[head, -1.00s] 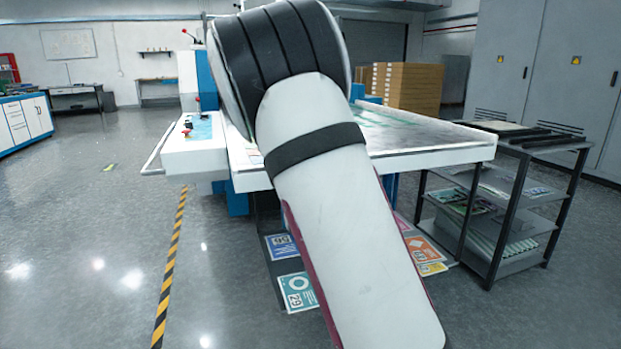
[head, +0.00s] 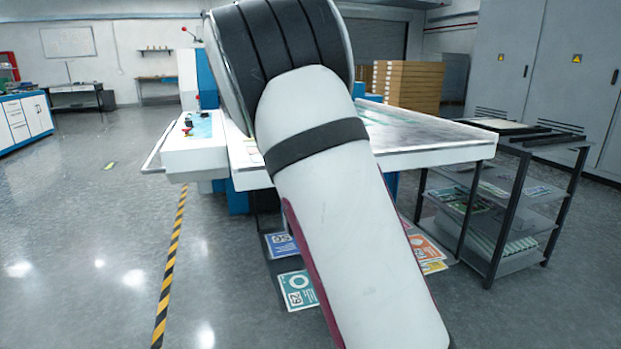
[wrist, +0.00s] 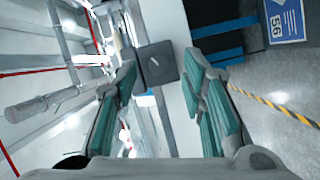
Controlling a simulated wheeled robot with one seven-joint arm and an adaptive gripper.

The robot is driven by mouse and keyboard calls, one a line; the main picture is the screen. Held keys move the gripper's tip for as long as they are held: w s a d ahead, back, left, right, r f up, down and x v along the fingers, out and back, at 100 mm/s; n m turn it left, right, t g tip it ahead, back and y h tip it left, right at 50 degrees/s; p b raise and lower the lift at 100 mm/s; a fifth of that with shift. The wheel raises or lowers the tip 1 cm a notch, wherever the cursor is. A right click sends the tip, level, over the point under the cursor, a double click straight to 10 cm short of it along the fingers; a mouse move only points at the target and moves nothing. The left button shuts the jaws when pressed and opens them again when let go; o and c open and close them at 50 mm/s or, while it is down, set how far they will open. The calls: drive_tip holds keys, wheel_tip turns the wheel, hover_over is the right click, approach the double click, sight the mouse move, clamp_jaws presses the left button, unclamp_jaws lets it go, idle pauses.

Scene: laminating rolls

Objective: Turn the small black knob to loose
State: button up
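In the wrist view, a small dark square piece with a short pale line on its face (wrist: 156,65) sits on a white machine surface; it looks like the black knob. My gripper (wrist: 163,75) is open, with one teal-padded finger to the left of the dark piece and the other to the right. No contact with it is clear, and its depth between the fingers is hard to judge. In the head view, my arm hides the gripper and part of the machine (head: 440,150).
A control ledge with small buttons (head: 195,140) stands left of my arm. A dark shelf cart (head: 490,235) stands at the right. Cartons (head: 408,87) are stacked behind. Signs (head: 297,290) lie on the floor under the machine. Open floor lies at the left, beyond the striped line (head: 170,262).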

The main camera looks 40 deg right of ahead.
drive_tip(key=v, duration=1)
drive_tip(key=shift+s+a, duration=0.2)
drive_tip(key=shift+s, duration=0.1)
drive_tip(key=shift+r, duration=0.1)
drive_tip(key=s+a+f+m+g+y, duration=0.25)
drive_tip(key=s+a+y, duration=0.35)
drive_tip(key=a, duration=0.3)
drive_tip(key=s+a+f+m+g+y, duration=0.1)
drive_tip(key=s+a+m+g+y, duration=0.1)
drive_tip(key=s+a+g+y, duration=0.4)
drive_tip(key=s+a+r+m+g+h, duration=0.1)
drive_tip(key=s+a+m+g, duration=0.15)
drive_tip(key=s, duration=1.15)
drive_tip(key=s+a+r+m+g+h, duration=0.1)
drive_tip(key=s+a+g, duration=0.15)
drive_tip(key=s, duration=1.15)
wheel_tip(320, 180, up, 32)
drive_tip(key=d+t+p, duration=0.1)
drive_tip(key=t+p, duration=0.3)
drive_tip(key=p, duration=2.6)
drive_tip(key=shift+w+f, duration=0.2)
drive_tip(key=shift+w, duration=0.1)
